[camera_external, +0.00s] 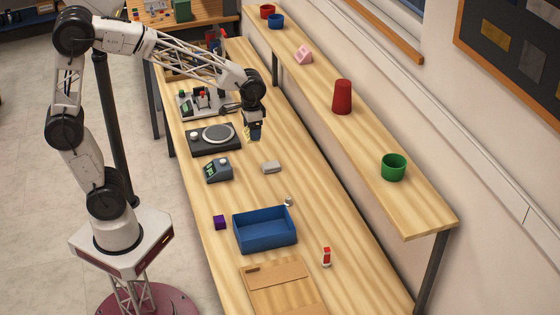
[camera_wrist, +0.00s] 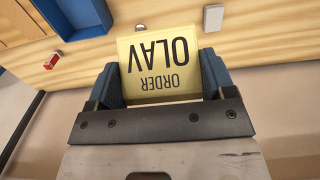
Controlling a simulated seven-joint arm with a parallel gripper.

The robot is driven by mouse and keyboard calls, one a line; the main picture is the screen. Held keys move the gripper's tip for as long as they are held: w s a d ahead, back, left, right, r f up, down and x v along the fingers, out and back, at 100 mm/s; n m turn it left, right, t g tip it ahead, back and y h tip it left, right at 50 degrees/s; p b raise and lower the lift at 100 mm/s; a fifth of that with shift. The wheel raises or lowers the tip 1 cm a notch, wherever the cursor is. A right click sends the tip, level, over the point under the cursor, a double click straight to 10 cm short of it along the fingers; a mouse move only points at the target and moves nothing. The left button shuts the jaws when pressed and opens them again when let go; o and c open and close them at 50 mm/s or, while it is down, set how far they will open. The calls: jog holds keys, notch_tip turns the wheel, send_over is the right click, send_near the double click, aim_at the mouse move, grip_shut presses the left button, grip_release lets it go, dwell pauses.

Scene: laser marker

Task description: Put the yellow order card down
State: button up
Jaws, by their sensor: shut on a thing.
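The yellow order card (camera_wrist: 160,66) fills the middle of the wrist view, with the words "ORDER OLAV" upside down on it. My gripper (camera_wrist: 163,82) is shut on the card, with a blue-grey finger at each side edge. In the external view the card (camera_external: 247,132) is a small yellow patch under my gripper (camera_external: 254,133), held above the workbench (camera_external: 310,220). My gripper hangs to the right of the black device with a round plate (camera_external: 217,134). The gap between the card and the bench is hard to judge.
A grey device (camera_external: 218,171), a light grey block (camera_external: 271,167), a purple cube (camera_external: 219,222), a blue tray (camera_external: 265,243) and a red-and-white item (camera_external: 326,257) stand on the bench. A raised shelf (camera_external: 430,220) with several cups runs along the right. Bare bench lies right of the block.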

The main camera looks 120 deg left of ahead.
jog(key=s+d+f, duration=0.4)
jog(key=d+f, duration=0.1)
jog(key=f, duration=0.2)
jog(key=s+d+f, duration=0.5)
jog(key=d+f, duration=0.1)
jog(key=f, duration=0.2)
jog(key=s+d+f, duration=0.5)
jog(key=d+f, duration=0.1)
jog(key=f, duration=0.2)
jog(key=shift+s, duration=0.25)
jog(key=shift+w+a, duration=0.1)
send_over(242, 206)
jog(key=shift+f, duration=0.8)
jog(key=shift+f, duration=1.75)
jog(key=shift+f, duration=0.1)
